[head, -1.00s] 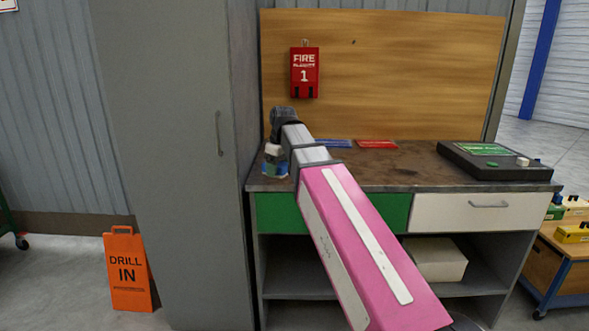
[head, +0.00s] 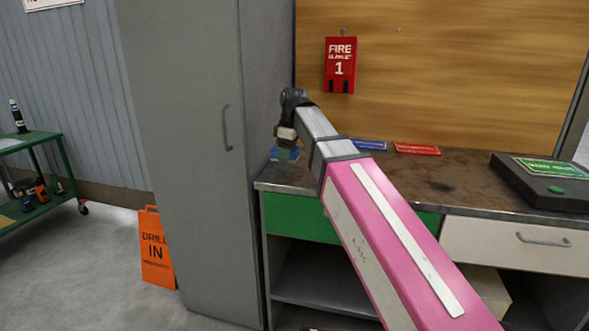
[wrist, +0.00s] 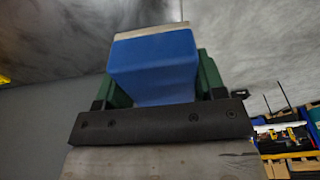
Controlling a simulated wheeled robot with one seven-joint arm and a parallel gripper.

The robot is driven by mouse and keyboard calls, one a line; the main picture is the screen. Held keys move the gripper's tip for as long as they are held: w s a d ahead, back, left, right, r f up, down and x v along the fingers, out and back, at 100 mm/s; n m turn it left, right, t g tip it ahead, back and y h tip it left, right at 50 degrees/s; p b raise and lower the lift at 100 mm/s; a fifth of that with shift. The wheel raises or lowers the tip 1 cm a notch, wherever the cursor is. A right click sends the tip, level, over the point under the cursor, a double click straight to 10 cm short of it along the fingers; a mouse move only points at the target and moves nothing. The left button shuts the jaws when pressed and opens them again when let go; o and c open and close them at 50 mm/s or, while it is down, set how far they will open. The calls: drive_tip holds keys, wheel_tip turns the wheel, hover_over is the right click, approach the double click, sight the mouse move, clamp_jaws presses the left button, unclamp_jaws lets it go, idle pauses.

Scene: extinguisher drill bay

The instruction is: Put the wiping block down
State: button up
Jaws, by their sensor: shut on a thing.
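My gripper (head: 287,146) is at the end of the pink and silver arm, over the back left corner of the workbench (head: 440,185), close to the tall grey cabinet. It is shut on the wiping block, whose blue body (head: 285,156) shows just below the fingers in the head view. In the wrist view the blue block (wrist: 155,62) sits between the green fingers (wrist: 160,88), with a pale strip along its far edge. I cannot tell whether the block touches the bench top.
The grey cabinet (head: 190,150) stands left of the bench. On the bench are a blue plate (head: 368,145), a red plate (head: 417,149) and a black box (head: 545,182). A fire blanket case (head: 340,65) hangs behind. An orange drill sign (head: 155,248) and green cart (head: 35,165) stand left.

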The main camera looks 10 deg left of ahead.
hover_over(292, 174)
drive_tip(key=f, duration=0.4)
drive_tip(key=shift+w+d+f, duration=0.15)
drive_tip(key=shift+w, duration=0.15)
drive_tip(key=shift+f, duration=1.95)
drive_tip(key=shift+f, duration=0.25)
drive_tip(key=o, duration=0.9)
drive_tip(key=shift+s+f, duration=0.1)
drive_tip(key=shift+s, duration=0.05)
drive_tip(key=shift+s+d+f, duration=0.1)
drive_tip(key=shift+s+f, duration=0.05)
drive_tip(key=shift+s, duration=0.1)
drive_tip(key=shift+c, duration=0.4)
drive_tip(key=shift+o, duration=0.4)
wheel_tip(292, 174, up, 13)
drive_tip(key=d, duration=0.1)
drive_tip(key=shift+w+d, duration=0.25)
drive_tip(key=shift+d, duration=0.05)
